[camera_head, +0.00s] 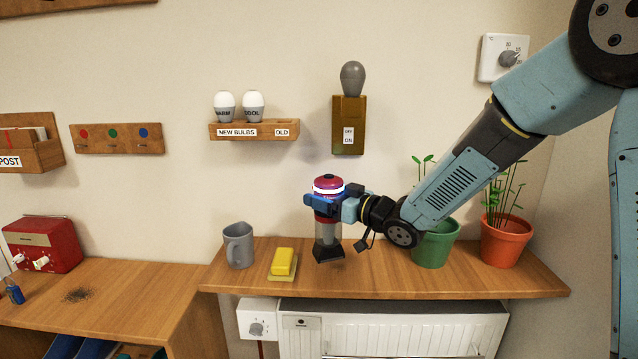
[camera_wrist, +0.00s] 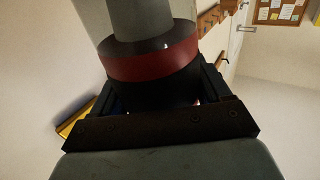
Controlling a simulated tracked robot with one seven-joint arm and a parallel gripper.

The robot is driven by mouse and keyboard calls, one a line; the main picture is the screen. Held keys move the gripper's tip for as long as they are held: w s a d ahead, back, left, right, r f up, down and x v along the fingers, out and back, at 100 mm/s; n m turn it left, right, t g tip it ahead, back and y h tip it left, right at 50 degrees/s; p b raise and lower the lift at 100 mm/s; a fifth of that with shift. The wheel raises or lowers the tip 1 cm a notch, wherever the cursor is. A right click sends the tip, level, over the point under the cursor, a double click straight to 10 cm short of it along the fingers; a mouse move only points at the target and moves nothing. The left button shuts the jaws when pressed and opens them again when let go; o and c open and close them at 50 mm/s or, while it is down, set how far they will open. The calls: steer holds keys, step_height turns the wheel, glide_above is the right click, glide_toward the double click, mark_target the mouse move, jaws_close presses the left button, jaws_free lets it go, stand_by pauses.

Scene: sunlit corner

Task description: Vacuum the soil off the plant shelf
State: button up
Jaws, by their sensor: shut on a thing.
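My gripper (camera_head: 327,200) is shut on the handheld vacuum (camera_head: 327,230), which has a red top, a clear body and a wide black nozzle. The vacuum is upright with its nozzle at or just above the plant shelf (camera_head: 380,278); I cannot tell if it touches. In the wrist view the vacuum (camera_wrist: 150,65) shows as a grey cylinder with a red band between the fingers. I see no soil on the bare parts of the plant shelf; the area behind the nozzle is hidden.
A grey mug (camera_head: 238,246) and a yellow block on a dish (camera_head: 283,263) stand left of the vacuum. A green pot (camera_head: 436,246) and an orange pot (camera_head: 506,242) with plants stand right, the green one partly behind my arm. A radiator (camera_head: 400,333) is below.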

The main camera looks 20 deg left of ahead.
mark_target(325, 182)
steer(key=shift+f, duration=2)
steer(key=shift+w+d+f, duration=0.1)
steer(key=shift+d+f, duration=0.1)
steer(key=shift+d, duration=0.1)
steer(key=shift+w+d, duration=0.25)
steer(key=shift+d, duration=0.6)
steer(key=shift+w+d, duration=0.2)
steer(key=shift+d, duration=0.65)
steer(key=shift+a, duration=0.2)
steer(key=shift+s+a, duration=0.25)
steer(key=shift+a, duration=0.65)
steer(key=shift+s+a, duration=0.25)
steer(key=shift+a, duration=0.65)
steer(key=shift+r, duration=3.95)
steer(key=shift+s, duration=0.1)
